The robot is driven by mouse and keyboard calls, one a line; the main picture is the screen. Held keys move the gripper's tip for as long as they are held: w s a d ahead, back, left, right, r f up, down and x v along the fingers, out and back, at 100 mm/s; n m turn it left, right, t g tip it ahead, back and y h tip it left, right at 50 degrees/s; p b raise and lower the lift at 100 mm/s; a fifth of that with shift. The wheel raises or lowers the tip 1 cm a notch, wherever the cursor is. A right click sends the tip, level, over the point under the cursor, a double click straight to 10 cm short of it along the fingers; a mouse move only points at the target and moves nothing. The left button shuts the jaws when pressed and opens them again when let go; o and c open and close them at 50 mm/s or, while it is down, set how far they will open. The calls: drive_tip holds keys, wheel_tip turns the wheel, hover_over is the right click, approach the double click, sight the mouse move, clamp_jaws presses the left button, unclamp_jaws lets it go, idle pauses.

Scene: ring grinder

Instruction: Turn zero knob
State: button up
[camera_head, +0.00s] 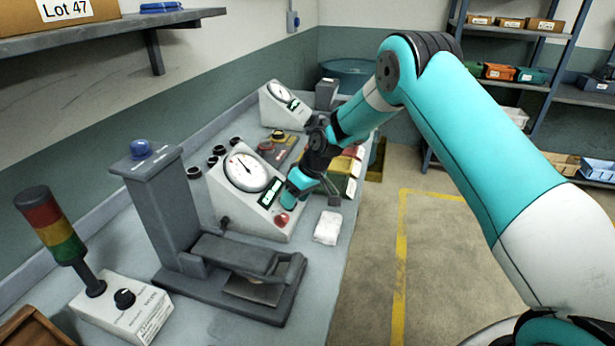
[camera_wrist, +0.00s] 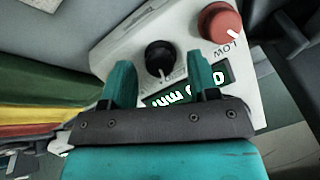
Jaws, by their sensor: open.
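The grey gauge box (camera_head: 240,207) stands on the bench with a round white dial (camera_head: 245,172), a small display (camera_head: 272,192) and a red knob (camera_head: 283,219). In the wrist view, a black knob (camera_wrist: 160,56) with a white pointer mark sits on its pale face, above the display (camera_wrist: 188,90). The black knob's label is too blurred to read. The red knob (camera_wrist: 218,20) beside it has the label "LOW". My gripper (camera_head: 291,187) is open at the box. In the wrist view, my gripper's fingers (camera_wrist: 160,66) stand on either side of the black knob, apart from it.
A grey stand (camera_head: 165,205) with a flat arm is in front of the box. A second gauge box (camera_head: 285,105) is behind. A white cloth or packet (camera_head: 328,227) lies at the right. A signal lamp (camera_head: 52,225) is at left.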

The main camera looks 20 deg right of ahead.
drive_tip(key=b+v, duration=0.3)
drive_tip(key=v, duration=1.3)
drive_tip(key=shift+r, duration=0.25)
drive_tip(key=shift+s+d, duration=0.1)
drive_tip(key=s+a+r+g, duration=0.1)
drive_tip(key=s+a+r, duration=0.2)
drive_tip(key=s+a, duration=0.35)
drive_tip(key=s+a+r, duration=0.3)
drive_tip(key=s+r, duration=0.1)
drive_tip(key=s, duration=0.6)
drive_tip(key=s+a+f, duration=0.1)
drive_tip(key=s, duration=1.9)
drive_tip(key=shift+a+f+n+g, duration=0.25)
drive_tip(key=shift+n+g, duration=0.05)
drive_tip(key=shift+g, duration=0.1)
